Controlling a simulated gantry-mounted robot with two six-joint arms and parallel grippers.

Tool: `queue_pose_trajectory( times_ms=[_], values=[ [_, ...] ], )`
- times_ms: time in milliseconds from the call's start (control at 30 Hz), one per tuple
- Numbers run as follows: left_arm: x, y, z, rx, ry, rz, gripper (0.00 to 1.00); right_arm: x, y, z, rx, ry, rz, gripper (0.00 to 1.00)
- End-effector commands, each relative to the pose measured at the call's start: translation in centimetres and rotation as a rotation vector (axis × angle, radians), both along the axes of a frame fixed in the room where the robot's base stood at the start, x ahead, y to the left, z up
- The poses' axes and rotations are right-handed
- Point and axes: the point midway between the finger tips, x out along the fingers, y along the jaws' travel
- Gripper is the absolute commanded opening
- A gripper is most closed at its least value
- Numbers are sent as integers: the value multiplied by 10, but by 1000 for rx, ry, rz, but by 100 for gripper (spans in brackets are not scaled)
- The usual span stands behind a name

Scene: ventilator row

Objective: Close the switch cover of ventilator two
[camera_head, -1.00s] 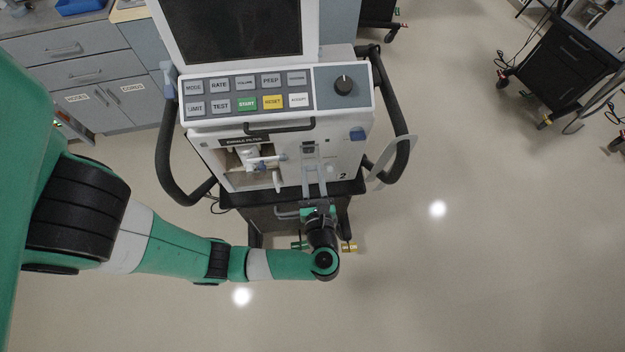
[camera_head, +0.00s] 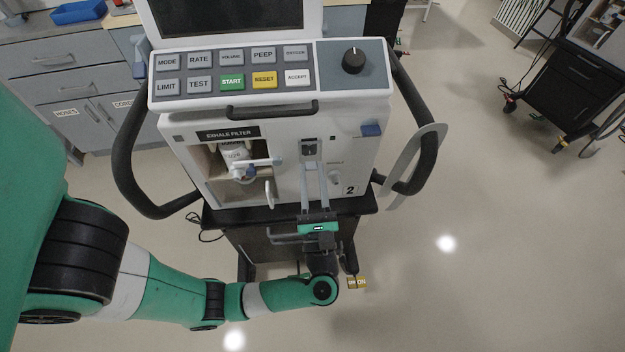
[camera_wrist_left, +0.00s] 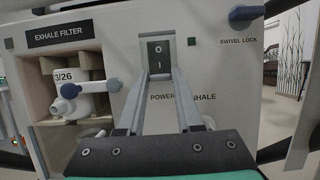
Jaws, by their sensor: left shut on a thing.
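Ventilator two (camera_head: 350,160), a white unit marked "2", stands in front of me. Its power switch (camera_head: 309,149) sits on the front panel below the handle and shows "0" and "I" in the left wrist view (camera_wrist_left: 158,58). My left gripper (camera_head: 312,166) reaches up to it from below. In the left wrist view its long fingers (camera_wrist_left: 159,78) are shut at the switch's lower edge. The switch cover is hard to tell apart from the grey frame around the switch. My right gripper is not in view.
The exhale filter bay (camera_head: 232,165) is left of the switch. A blue swivel lock (camera_head: 371,130) is to the right. Black side handles (camera_head: 128,165) flank the unit. A dark cart (camera_head: 560,90) stands far right. The floor (camera_head: 490,260) between is clear.

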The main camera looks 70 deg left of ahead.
Motion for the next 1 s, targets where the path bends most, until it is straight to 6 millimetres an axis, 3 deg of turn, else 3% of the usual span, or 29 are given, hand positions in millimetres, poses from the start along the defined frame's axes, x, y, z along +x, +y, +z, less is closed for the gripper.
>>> queue_pose_trajectory(
  times_ms=[267, 300, 467, 800, 1000],
  values=[
    [0, 0, 0, -2, 1, 0, 0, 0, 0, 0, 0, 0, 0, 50],
    [0, 0, 0, -2, 1, 0, 38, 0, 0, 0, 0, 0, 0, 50],
    [0, 0, 0, -1, 0, 0, 65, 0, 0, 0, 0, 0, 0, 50],
    [0, -3, -2, -1, 1, -1, 65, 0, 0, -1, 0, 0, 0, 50],
    [-4, -34, -16, -1, 0, -8, 65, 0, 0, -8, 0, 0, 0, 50]
  ],
)
